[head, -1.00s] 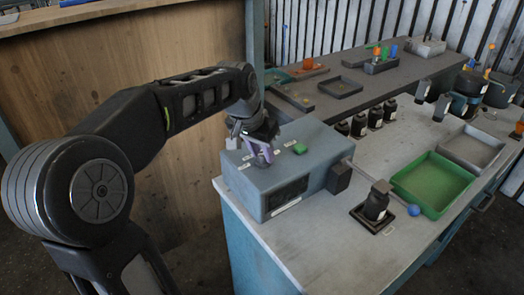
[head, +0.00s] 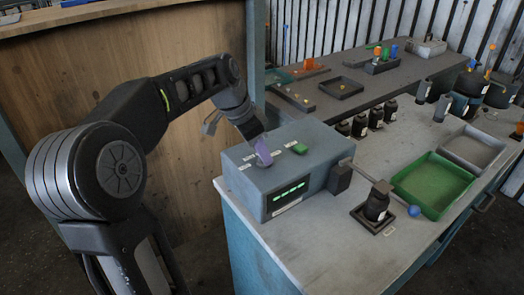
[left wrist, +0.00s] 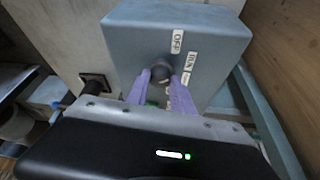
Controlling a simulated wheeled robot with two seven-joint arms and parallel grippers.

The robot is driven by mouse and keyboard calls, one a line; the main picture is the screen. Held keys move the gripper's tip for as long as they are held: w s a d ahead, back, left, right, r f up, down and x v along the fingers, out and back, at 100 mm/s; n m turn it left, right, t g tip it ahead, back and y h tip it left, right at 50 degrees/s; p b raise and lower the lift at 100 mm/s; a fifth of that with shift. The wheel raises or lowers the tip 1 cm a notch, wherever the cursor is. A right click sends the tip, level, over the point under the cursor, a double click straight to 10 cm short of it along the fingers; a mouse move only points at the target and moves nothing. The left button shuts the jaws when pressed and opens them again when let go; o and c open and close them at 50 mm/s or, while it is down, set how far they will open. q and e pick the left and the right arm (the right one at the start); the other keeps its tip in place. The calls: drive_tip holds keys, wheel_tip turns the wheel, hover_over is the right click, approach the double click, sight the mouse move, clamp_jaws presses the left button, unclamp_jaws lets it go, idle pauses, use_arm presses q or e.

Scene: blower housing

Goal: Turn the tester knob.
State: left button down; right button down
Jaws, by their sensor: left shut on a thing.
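The tester is a blue-grey box (head: 282,170) at the left end of the workbench. Its front display (head: 288,192) is lit with green marks. My left gripper (head: 263,152) reaches down to its top face; the knob is hidden behind the fingers in the head view. In the left wrist view, the dark round knob (left wrist: 160,69) sits between the purple fingers of the left gripper (left wrist: 159,82), which is shut on it. White labels read OFF (left wrist: 177,41) and RUN (left wrist: 191,61); a third is partly hidden. My right gripper is out of view.
A green button (head: 300,148) sits on the tester's top beside the gripper. To the right stand a dark bottle on a small base (head: 376,205), a blue ball (head: 414,210) and a green tray (head: 432,184). Several dark bottles stand behind.

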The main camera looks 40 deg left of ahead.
sight(252, 165)
use_arm(q)
drive_tip(key=shift+a+m+g+h, duration=0.1)
drive_tip(key=shift+m+g+h, duration=0.25)
drive_tip(key=shift+m, duration=0.85)
drive_tip(key=c, duration=1.1)
unclamp_jaws()
drive_tip(key=v, duration=0.8)
drive_tip(key=shift+w+p, duration=0.1)
drive_tip(key=shift+p, duration=0.25)
drive_tip(key=shift+f, duration=0.1)
